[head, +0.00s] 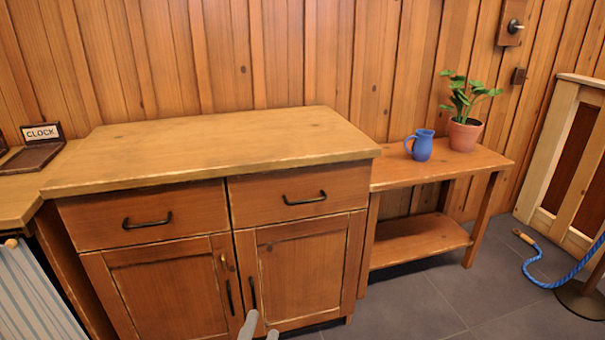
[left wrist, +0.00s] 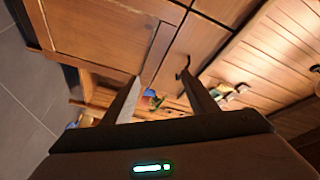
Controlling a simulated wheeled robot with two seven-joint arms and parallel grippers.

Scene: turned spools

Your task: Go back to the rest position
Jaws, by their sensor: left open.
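My left gripper (head: 260,328) shows at the bottom edge of the head view, in front of the lower right door of a wooden cabinet (head: 305,265). Only its pale fingertips are in that view. In the left wrist view the two fingers of the left gripper (left wrist: 161,80) stand apart with nothing held between them. The cabinet's wooden front (left wrist: 100,30) fills the upper left of that view, tilted. I cannot tell whether the fingers touch the cabinet. My right gripper is in neither view.
The cabinet's doors and drawers look closed, and its top (head: 220,140) is bare. A low bench (head: 420,238) at right holds a blue jug (head: 421,146) and a potted plant (head: 463,132). A tray labelled CLOCK (head: 42,132) lies at left.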

